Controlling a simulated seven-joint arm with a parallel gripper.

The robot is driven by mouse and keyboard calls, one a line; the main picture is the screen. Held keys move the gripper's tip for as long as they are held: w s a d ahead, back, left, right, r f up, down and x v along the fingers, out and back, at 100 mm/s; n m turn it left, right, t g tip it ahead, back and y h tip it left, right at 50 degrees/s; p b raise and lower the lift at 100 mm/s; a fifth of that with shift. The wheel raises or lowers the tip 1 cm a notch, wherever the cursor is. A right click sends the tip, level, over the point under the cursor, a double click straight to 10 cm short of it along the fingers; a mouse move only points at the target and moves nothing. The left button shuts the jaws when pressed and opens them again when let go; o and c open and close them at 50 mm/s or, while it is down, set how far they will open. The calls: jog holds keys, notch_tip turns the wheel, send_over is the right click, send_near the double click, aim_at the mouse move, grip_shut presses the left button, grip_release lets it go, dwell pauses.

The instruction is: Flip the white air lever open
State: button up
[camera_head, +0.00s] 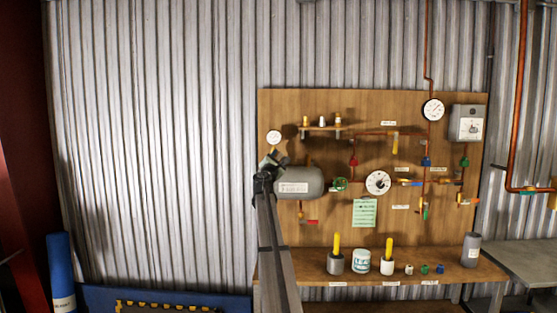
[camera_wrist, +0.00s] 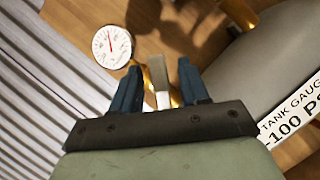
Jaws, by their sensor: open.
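The white air lever (camera_wrist: 159,78) shows in the wrist view as a pale grey-white bar with a whiter lower end. It lies between the two dark blue fingers of my gripper (camera_wrist: 158,69), with gaps on both sides. My gripper is open. Brass fittings (camera_wrist: 175,97) show beside the lever. In the head view my gripper (camera_head: 279,157) is at the upper left end of the grey tank (camera_head: 305,182), below a small white gauge (camera_head: 273,137). The lever cannot be made out there, as my gripper and arm cover that spot.
The tank (camera_wrist: 262,55) fills the right of the wrist view, close to my right finger. The small gauge (camera_wrist: 112,47) is at upper left. The wooden board (camera_head: 330,232) carries pipes, valves and a larger dial (camera_head: 378,183). A shelf (camera_head: 350,290) below holds cups and small parts.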

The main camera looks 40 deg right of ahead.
jog(key=shift+w+d, duration=0.1)
jog(key=shift+d, duration=0.1)
jog(key=shift+c, duration=0.2)
grip_shut()
jog(key=shift+r+n, duration=0.1)
jog(key=shift+n, duration=0.3)
jog(key=n+t, duration=0.1)
jog(key=n, duration=0.2)
jog(key=n+t, duration=0.1)
jog(key=shift+w+a+r+n+t+y, duration=0.25)
jog(key=shift+w+a+n+t+y, duration=0.05)
jog(key=shift+w+a+n+y, duration=0.1)
jog(key=shift+w+a+r+n+t+y, duration=0.15)
jog(key=shift+n+t+y, duration=0.25)
jog(key=shift+n, duration=0.55)
jog(key=shift+w+a+f+n+t+y, duration=0.1)
jog(key=shift+n+t+y, duration=0.25)
jog(key=shift+n, duration=0.65)
jog(key=shift+w+a+r+n+t+y, duration=0.2)
jog(key=shift+n+t, duration=0.25)
jog(key=shift+n, duration=0.5)
jog(key=shift+f, duration=0.15)
